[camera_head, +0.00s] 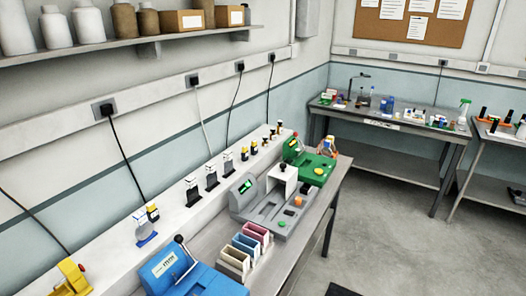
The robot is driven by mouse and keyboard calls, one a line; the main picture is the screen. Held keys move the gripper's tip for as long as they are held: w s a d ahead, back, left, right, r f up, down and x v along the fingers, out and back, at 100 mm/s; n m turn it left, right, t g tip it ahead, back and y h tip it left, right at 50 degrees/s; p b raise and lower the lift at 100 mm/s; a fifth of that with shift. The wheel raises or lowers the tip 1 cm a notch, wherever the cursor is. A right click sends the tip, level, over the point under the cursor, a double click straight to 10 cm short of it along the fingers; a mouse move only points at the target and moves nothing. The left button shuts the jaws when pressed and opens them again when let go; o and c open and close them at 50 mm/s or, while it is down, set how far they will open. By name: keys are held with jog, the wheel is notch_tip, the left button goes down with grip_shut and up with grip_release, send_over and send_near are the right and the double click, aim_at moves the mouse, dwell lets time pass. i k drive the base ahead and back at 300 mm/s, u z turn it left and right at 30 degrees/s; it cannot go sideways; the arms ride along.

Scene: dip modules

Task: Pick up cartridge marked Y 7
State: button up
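A rack (233,262) on the near bench holds several upright coloured pieces, which show cream, blue and pink. Small black-and-white items (193,190) and yellow-and-black items (244,153) stand in a row on the white ledge above the bench. Any of these could be cartridges, but I cannot read a Y 7 mark on any of them. My gripper is not in view.
A blue machine (180,270), a grey machine (275,207) and a green machine (310,165) stand on the bench (322,208). A yellow device (72,277) is at lower left. Further tables (400,125) stand at back right, with clear floor (385,235) between.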

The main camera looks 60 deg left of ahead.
aim_at(245, 153)
jog(key=u, duration=0.05)
jog(key=i, duration=2.55)
jog(key=u, duration=2.75)
